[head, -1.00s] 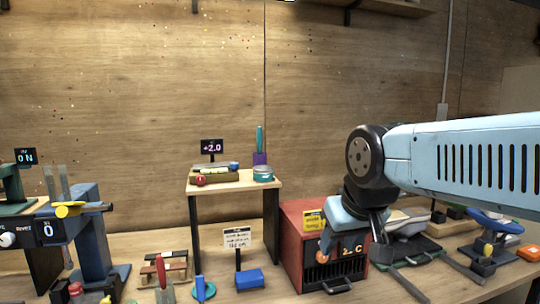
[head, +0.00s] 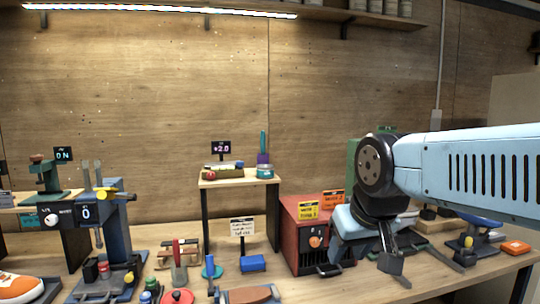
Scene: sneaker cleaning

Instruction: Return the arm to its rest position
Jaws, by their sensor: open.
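My arm, light blue with black joints, enters from the right in the head view and bends down at a round black joint (head: 376,167). My gripper (head: 391,265) hangs below it, with dark, slim fingers pointing down over the right part of the workbench (head: 345,287). It is open and I see nothing held in it. It hangs in front of a grey-black device to the right of the red box (head: 306,240). The arm hides part of a green object (head: 353,160) behind it.
An orange sneaker (head: 20,286) lies at the lower left, beside a blue press (head: 115,225). A small raised table (head: 243,181) stands in the middle. Brushes and blocks crowd the front. The air above the bench is clear.

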